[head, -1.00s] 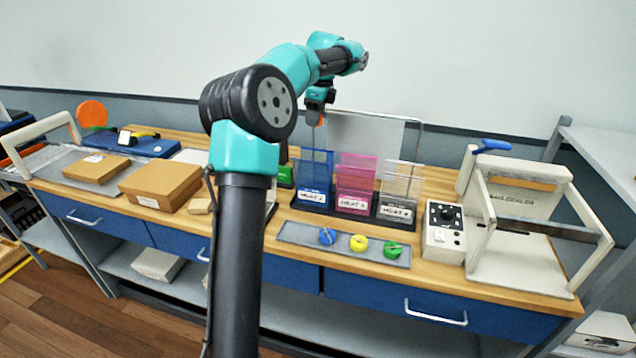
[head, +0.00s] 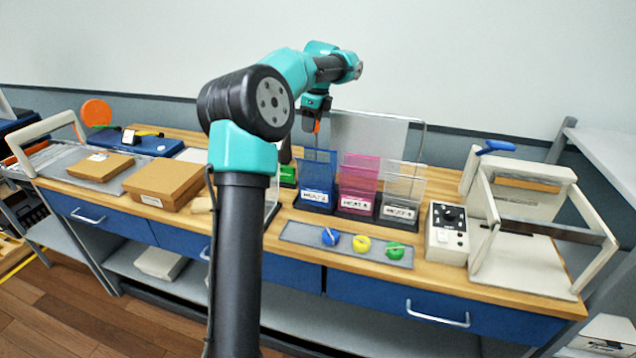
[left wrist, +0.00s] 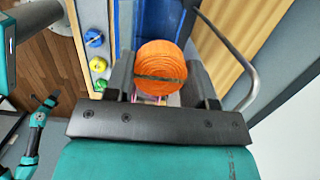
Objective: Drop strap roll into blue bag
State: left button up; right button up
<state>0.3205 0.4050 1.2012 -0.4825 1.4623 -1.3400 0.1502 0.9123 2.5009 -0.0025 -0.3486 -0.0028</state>
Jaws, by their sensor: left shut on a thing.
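The blue bag (head: 318,170) stands upright and open in a dark holder, the leftmost of three bags, with a white label on its front. My left gripper (head: 314,123) is just above the bag's top edge, pointing down. It is shut on the orange strap roll (left wrist: 160,62), which shows between the two fingers in the left wrist view. In the head view only a small orange piece of the roll shows at the fingertips. A teal and dark arm (left wrist: 38,122) at the left of the left wrist view seems to be my right one; its jaws are too small to read.
A pink bag (head: 357,180) and a clear bag (head: 402,185) stand right of the blue one. A clear panel (head: 378,138) rises behind. A tray with coloured knobs (head: 290,232) lies in front. The bag sealer (head: 530,215) is at right, cardboard boxes (head: 165,183) at left.

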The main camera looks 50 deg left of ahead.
pick_arm(q)
jog(key=shift+f, duration=1.45)
jog(key=o, duration=1)
jog(key=shift+r, duration=0.1)
jog(key=r, duration=0.5)
jog(key=w+d+r, duration=0.1)
jog(key=r, duration=0.5)
jog(key=d+r, duration=0.1)
jog(key=r, duration=0.5)
jog(key=shift+w+d, duration=0.15)
jog(key=shift+d, duration=0.1)
